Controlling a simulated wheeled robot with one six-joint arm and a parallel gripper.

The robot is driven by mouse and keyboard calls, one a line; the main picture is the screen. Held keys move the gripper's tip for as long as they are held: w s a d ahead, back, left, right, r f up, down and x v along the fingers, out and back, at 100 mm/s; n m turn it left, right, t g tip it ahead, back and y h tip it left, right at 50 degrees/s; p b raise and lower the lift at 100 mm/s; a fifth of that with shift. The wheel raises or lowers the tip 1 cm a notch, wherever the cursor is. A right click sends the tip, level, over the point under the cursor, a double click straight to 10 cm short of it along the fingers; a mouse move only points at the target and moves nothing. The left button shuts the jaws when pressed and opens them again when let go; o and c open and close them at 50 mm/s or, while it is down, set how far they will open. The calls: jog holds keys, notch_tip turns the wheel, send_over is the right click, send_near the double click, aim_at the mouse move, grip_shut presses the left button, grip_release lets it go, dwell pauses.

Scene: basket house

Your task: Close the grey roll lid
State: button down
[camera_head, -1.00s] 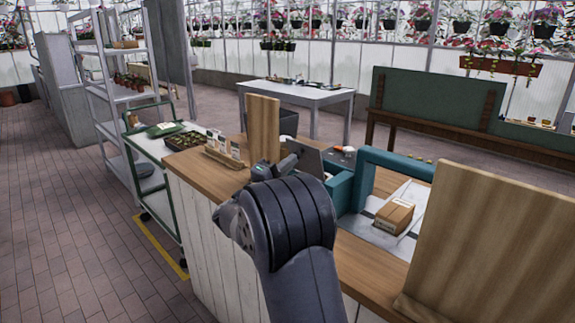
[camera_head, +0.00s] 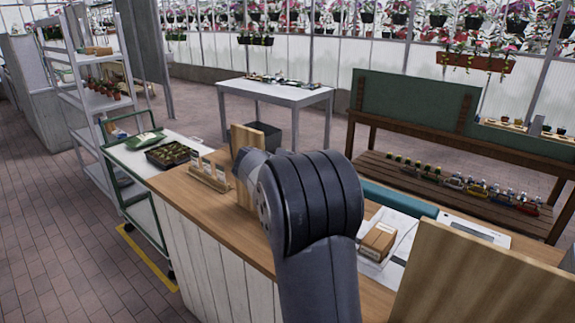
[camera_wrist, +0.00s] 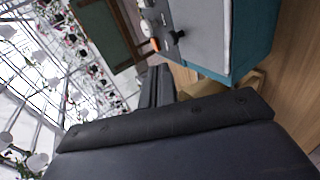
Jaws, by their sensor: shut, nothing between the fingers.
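The grey roll lid (camera_wrist: 200,28) shows in the wrist view as a flat grey panel with a pale edge, beside the side of a teal box (camera_wrist: 256,38). A small dark knob sits near the lid's left edge. My gripper (camera_wrist: 155,88) shows as dark, closed fingers below and left of the lid, apart from it in the picture; I cannot tell the real gap. In the head view my arm hides my gripper and the lid.
The wooden counter (camera_head: 190,192) carries a cardboard box (camera_head: 377,242) on a pale surface, a card holder (camera_head: 208,178) and upright wooden boards (camera_head: 480,285). A green-framed cart (camera_head: 120,160) stands left. Open brick floor lies further left.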

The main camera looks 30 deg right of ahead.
jog(key=d, duration=0.1)
jog(key=w+d+f, duration=0.1)
jog(key=d, duration=0.3)
jog(key=shift+w+f+b, duration=0.25)
jog(key=shift+w+b, duration=0.1)
jog(key=shift+w, duration=0.05)
jog(key=shift+p+x, duration=0.35)
jog(key=shift+x, duration=0.8)
jog(key=shift+w+d+f+g+y+p, duration=0.15)
jog(key=shift+d+f+y+p, duration=0.1)
jog(key=shift+d+y, duration=0.15)
jog(key=shift+w+d+f+g+y+p, duration=0.1)
jog(key=shift+d+f+g+y+p, duration=0.15)
jog(key=shift+y, duration=0.25)
jog(key=shift+d+f+p, duration=0.3)
jog(key=shift+d+f, duration=0.1)
jog(key=shift+f, duration=0.15)
jog(key=shift+w+f, duration=0.1)
jog(key=b+v, duration=0.2)
jog(key=v, duration=0.8)
jog(key=shift+a+r, duration=0.25)
jog(key=shift+r, duration=0.05)
jog(key=shift+f, duration=0.1)
